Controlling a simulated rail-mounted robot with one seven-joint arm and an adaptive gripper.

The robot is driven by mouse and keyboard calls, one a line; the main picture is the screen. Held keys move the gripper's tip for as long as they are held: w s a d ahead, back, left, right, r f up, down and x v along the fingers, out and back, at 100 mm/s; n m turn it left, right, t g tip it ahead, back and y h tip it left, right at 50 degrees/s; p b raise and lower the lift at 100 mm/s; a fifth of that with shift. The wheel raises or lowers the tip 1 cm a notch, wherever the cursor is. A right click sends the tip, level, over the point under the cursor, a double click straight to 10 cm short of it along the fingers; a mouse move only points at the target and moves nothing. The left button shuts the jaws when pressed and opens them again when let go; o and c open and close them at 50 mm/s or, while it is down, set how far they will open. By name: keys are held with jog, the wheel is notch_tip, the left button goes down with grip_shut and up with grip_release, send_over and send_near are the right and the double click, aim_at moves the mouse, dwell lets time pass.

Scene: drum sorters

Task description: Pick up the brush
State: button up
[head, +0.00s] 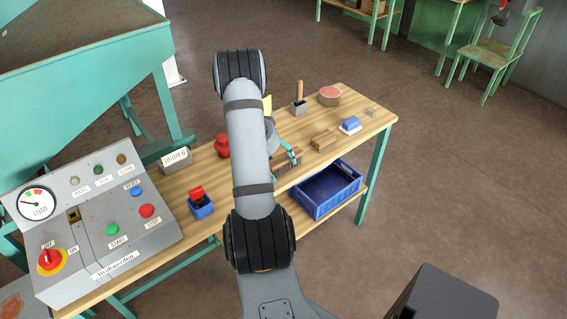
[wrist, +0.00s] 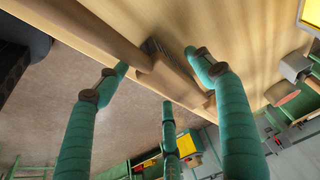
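The brush (wrist: 180,82) is wooden with dark bristles. In the wrist view it runs from upper left towards the centre, with its handle (wrist: 80,22) at upper left. My gripper (wrist: 160,72) has its green fingers spread on different sides of the brush, and it looks open. The left fingertip appears close to the handle; I cannot tell whether it touches. In the head view my gripper (head: 293,155) is low at the table's front edge, by the brush (head: 285,168). My arm hides part of the brush there.
The wooden table (head: 360,112) also holds a wooden block (head: 323,140), a blue item on a white base (head: 350,125), a round red-topped tin (head: 329,96), a red object (head: 222,145) and a blue holder (head: 201,207). A control panel (head: 95,225) stands left. A blue crate (head: 328,190) sits on the lower shelf.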

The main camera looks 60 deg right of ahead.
jog(key=shift+c, duration=1.2)
jog(key=c, duration=1.1)
